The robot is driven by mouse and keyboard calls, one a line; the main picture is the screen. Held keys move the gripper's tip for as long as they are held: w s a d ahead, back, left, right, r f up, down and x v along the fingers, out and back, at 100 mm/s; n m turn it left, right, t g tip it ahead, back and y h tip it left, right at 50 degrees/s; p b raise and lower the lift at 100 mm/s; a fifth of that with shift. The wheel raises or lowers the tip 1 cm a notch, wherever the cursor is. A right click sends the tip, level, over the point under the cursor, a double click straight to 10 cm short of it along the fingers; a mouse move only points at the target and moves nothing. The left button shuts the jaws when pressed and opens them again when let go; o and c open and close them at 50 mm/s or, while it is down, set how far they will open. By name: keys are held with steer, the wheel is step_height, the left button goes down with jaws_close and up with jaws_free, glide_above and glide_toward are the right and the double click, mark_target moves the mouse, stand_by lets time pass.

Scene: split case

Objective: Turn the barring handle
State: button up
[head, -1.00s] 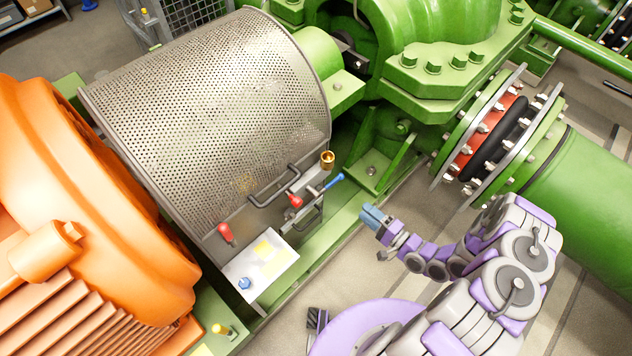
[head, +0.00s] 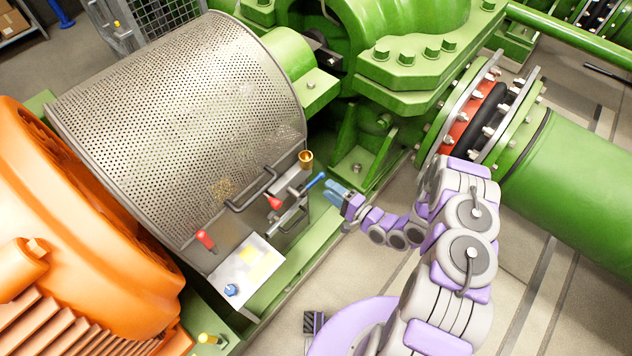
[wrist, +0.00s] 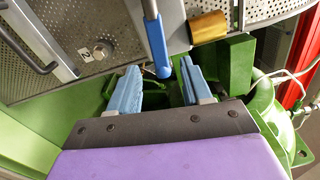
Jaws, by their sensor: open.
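The barring handle appears to be the blue-gripped lever (head: 315,180) at the lower right of the perforated guard; its blue grip (wrist: 157,46) hangs at the top centre of the wrist view. My gripper (head: 330,190) is just to the right of the grip's end in the head view. In the wrist view my gripper (wrist: 158,84) shows two blue fingers spread apart, with the grip's lower end at or just beyond the gap between them. Nothing is held. Whether a finger touches the grip cannot be told.
The perforated guard (head: 185,120) has red-knobbed levers (head: 205,240) and a dark grab bar (head: 250,190). A brass cup (head: 306,159) sits close above the handle, also in the wrist view (wrist: 208,27). Green base rails and a bracket (head: 360,155) flank my gripper. Open floor lies right.

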mark_target(316, 182)
steer(key=x, duration=0.5)
steer(key=s+b+x, duration=0.1)
steer(key=x, duration=0.1)
steer(key=shift+w+a+f, duration=0.15)
steer(key=shift+a, duration=0.5)
steer(key=shift+w+d+r, duration=0.1)
steer(key=shift+d+r, duration=0.1)
steer(key=shift+d, duration=0.75)
steer(key=shift+a+f, duration=0.1)
steer(key=shift+a, duration=0.65)
steer(key=c, duration=0.8)
steer(key=shift+d+f, duration=0.1)
steer(key=shift+d, duration=0.1)
jaws_close()
